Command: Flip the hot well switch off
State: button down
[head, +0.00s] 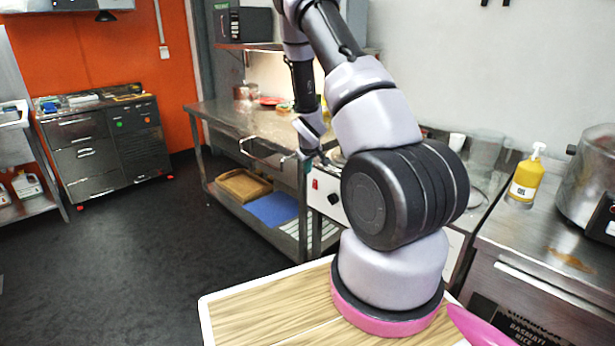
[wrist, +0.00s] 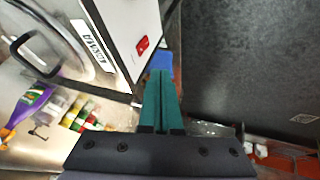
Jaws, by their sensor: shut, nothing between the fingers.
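The hot well's white front panel (head: 328,213) is partly hidden behind my arm in the head view. Its red switch (head: 315,184) is at the panel's left end. In the wrist view the red switch (wrist: 142,45) is on the white panel (wrist: 125,20), just above and left of my fingertips. My gripper (wrist: 161,78) has teal fingers pressed together with nothing between them. In the head view my gripper (head: 307,166) is just above and left of the switch. The fingertips look apart from the switch. Which way the switch is set is too small to tell.
A steel table (head: 228,115) stands left of the hot well, with a blue mat (head: 272,209) and brown tray (head: 243,187) on its lower shelf. A yellow pump bottle (head: 525,180) and large pot (head: 590,185) are at right. Dark floor is clear at left.

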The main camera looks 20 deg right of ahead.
jog(key=shift+v, duration=0.9)
jog(key=shift+d+r, duration=0.1)
jog(key=s+a+r+m+y, duration=0.1)
jog(key=s+a+r, duration=0.15)
jog(key=r, duration=0.55)
jog(key=s+a+r+m, duration=0.2)
jog(key=s+r, duration=0.2)
jog(key=r, duration=0.4)
jog(key=s+a+r+m+y, duration=0.1)
jog(key=s+a+r, duration=0.15)
jog(key=r, duration=0.55)
jog(key=s+a+r, duration=0.3)
jog(key=s+r, duration=0.1)
jog(key=s, duration=0.4)
jog(key=s+a+r+m+y, duration=0.1)
jog(key=s+a+r, duration=0.2)
jog(key=s+r, duration=0.2)
jog(key=s+a+r+m+t+y, duration=0.1)
jog(key=s+a+r, duration=0.3)
jog(key=s, duration=0.7)
jog(key=shift+r, duration=0.2)
